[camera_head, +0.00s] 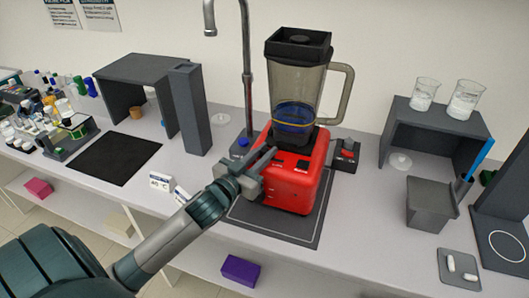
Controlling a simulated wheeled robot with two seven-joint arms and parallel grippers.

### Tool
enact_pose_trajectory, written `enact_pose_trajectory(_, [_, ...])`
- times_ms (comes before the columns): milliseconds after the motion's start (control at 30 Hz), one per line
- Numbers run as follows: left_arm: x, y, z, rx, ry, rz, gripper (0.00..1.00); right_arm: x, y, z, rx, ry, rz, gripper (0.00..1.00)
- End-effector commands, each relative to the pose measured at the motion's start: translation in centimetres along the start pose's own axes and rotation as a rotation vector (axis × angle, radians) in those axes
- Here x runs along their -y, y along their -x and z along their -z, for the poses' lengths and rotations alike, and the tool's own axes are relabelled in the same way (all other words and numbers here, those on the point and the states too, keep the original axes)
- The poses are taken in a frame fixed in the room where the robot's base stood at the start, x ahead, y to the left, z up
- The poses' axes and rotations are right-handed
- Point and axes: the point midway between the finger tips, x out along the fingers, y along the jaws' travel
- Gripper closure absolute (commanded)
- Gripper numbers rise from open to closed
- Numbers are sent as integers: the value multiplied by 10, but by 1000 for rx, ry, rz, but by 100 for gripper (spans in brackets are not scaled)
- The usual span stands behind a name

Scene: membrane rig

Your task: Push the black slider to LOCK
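A red blender base (310,190) stands on a dark mat in the middle of the bench, with a clear jug (297,92) on top. Small dark marks or parts show on the red base's sloping top; I cannot tell for certain which is the black slider, and LOCK lettering is too small to read. My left gripper (268,157) comes in from the lower left. Its fingertips are at the left side of the red base, near its top edge; I cannot tell whether they touch it. Its finger gap is not clear. My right gripper is out of view.
A tap (246,70) rises behind the blender. A small grey box with a red part (345,155) is right of the base. Small signs (160,182) stand left of my gripper. A grey shelf with beakers (437,122) and grey container (428,204) are at right.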

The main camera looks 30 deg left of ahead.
Motion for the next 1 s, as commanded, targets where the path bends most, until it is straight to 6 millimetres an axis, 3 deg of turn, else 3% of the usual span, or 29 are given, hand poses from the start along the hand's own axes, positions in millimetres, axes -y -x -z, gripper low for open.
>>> enact_pose_trajectory(267, [-3,-1,0,0,2,0,100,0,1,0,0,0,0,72])
enact_pose_trajectory(633, [-42,-11,1,0,3,0,100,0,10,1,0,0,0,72])
enact_pose_trajectory(933, [-44,-11,0,-1,2,-3,100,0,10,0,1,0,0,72])
enact_pose_trajectory(967, [-44,-11,0,-1,2,-3,78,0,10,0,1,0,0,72])
enact_pose_trajectory(1000, [-44,-11,0,-1,2,-3,74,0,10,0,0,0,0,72])
